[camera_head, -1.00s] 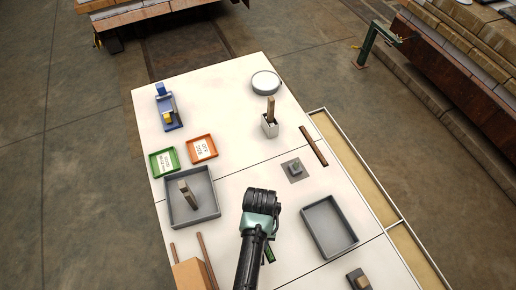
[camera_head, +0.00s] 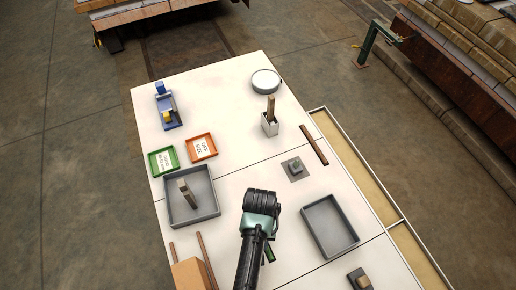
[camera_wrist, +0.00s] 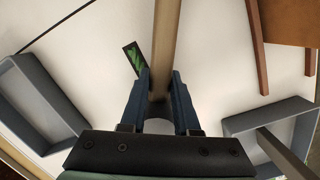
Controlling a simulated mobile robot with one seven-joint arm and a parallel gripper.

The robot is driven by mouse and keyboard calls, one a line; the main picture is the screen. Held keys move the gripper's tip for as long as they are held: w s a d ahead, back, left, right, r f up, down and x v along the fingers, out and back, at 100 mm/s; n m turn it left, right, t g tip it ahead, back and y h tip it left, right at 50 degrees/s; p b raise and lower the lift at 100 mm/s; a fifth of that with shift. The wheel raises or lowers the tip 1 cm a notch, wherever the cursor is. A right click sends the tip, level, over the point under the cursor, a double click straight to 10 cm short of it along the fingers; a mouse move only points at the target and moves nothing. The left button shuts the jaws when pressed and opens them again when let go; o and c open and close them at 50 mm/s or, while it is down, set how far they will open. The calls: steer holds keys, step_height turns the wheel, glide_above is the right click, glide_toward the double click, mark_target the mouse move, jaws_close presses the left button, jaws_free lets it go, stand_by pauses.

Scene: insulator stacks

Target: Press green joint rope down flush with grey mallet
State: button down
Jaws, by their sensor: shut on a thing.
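My gripper, seen from behind in the wrist view (camera_wrist: 158,95), is shut on a tan round handle (camera_wrist: 165,35), which I take for the mallet's. The handle runs up out of the top edge. A pale grey rounded shape shows between the fingers; I cannot tell if it is the mallet head. A dark strip-like piece with green in it (camera_wrist: 135,60), apparently the joint rope, lies just left of the handle. It also shows in the head view (camera_head: 269,255), partly hidden by my arm. How far the rope stands out is too small to tell.
A grey tray holding a wooden-handled piece (camera_head: 214,212) is at left, an empty grey tray (camera_head: 351,242) at right. A box (camera_head: 187,274) with wooden strips is at lower left. A grey plate with a small block (camera_head: 294,169) stands farther back. White table (camera_head: 225,120) is partly clear.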

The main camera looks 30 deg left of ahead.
steer(key=shift+s+f, duration=0.1)
steer(key=shift+f, duration=0.3)
stand_by(1.8)
step_height(320, 180, up, 7)
steer(key=p, duration=0.7)
steer(key=shift+p, duration=0.3)
steer(key=shift+r, duration=0.15)
step_height(320, 180, up, 8)
steer(key=p, duration=0.8)
stand_by(0.7)
